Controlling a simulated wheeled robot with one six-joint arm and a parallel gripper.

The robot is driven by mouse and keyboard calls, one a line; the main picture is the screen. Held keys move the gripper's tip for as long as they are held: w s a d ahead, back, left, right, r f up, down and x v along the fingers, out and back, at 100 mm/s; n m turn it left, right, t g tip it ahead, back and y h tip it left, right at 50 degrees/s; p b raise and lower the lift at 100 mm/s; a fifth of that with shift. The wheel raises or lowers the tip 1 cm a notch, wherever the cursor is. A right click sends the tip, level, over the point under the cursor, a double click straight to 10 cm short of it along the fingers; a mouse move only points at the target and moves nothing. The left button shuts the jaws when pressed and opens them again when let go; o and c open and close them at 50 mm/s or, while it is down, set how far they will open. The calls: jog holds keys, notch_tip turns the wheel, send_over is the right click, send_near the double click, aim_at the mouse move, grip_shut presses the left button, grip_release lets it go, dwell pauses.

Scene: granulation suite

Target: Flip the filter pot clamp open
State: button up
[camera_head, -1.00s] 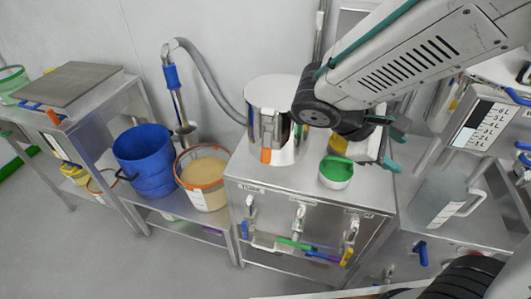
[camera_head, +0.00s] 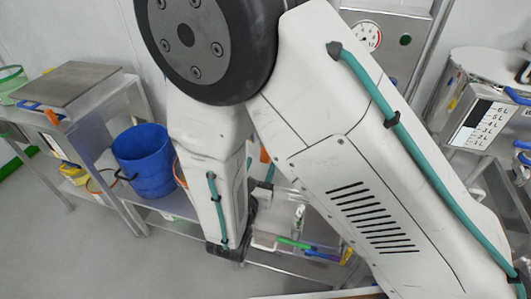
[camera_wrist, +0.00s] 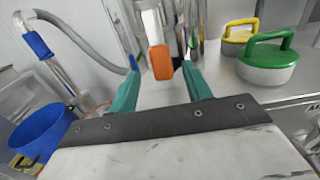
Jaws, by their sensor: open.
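The filter pot is a shiny steel cylinder (camera_wrist: 203,22), partly in view at the top of the wrist view. Its clamp shows as a pale upright lever (camera_wrist: 152,26) with an orange tab (camera_wrist: 161,62) at its lower end. My gripper (camera_wrist: 160,74) is open, with one teal finger on each side of the orange tab. I cannot tell whether either finger touches it. In the head view my arm hides the pot and most of the gripper; only a sliver of the orange tab (camera_head: 264,155) shows.
A green-handled lid (camera_wrist: 268,62) and a yellow-handled one (camera_wrist: 240,36) stand right of the pot on the steel bench top. A blue bucket (camera_head: 146,160) and a grey hose (camera_wrist: 85,45) are at left. Valves with coloured handles (camera_head: 294,243) line the bench front.

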aim_at(264, 155)
jog(key=x, duration=0.6)
grip_shut()
jog(key=shift+a, duration=0.1)
